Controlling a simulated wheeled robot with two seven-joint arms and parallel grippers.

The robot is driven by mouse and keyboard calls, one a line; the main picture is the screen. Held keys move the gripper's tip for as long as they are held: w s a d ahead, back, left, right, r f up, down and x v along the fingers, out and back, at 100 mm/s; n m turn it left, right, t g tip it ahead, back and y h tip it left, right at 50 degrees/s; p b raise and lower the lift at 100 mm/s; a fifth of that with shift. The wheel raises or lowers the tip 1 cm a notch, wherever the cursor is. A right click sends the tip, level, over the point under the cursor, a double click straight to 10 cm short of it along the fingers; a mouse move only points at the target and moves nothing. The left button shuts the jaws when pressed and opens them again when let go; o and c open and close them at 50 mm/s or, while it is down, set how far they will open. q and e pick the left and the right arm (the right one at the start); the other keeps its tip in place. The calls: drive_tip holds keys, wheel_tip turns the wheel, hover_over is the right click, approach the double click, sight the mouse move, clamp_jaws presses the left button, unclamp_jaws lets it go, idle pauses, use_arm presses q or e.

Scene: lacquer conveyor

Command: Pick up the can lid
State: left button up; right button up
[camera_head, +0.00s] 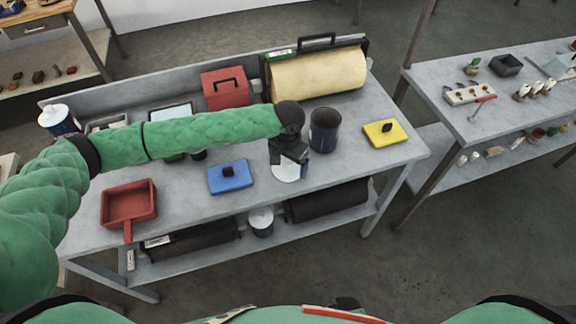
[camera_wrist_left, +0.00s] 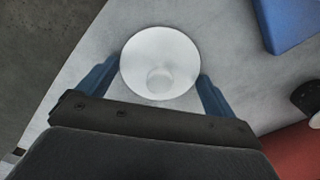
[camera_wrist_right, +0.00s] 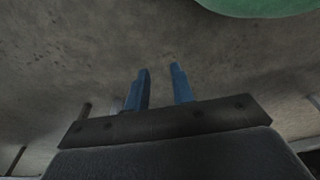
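The can lid (camera_head: 286,174) is a round, pale white disc near the front edge of the grey table, under my left gripper (camera_head: 290,158). In the left wrist view the lid (camera_wrist_left: 160,62) lies between the two blue fingers of my left gripper (camera_wrist_left: 160,68), one on each side. The fingers are spread wide; whether they touch its rim is hard to tell. A dark open can (camera_head: 323,130) stands just right of the left gripper. My right gripper (camera_wrist_right: 160,78) is open and empty over bare floor, away from the table; the head view does not show it.
On the table (camera_head: 345,170) are a blue block with a black knob (camera_head: 230,177), a red dustpan-like tray (camera_head: 129,204), a yellow block (camera_head: 384,133), a red box (camera_head: 225,89) and a large beige roll (camera_head: 318,74). The table's front edge is close to the lid.

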use_arm(q)
drive_tip(key=shift+c, duration=1.1)
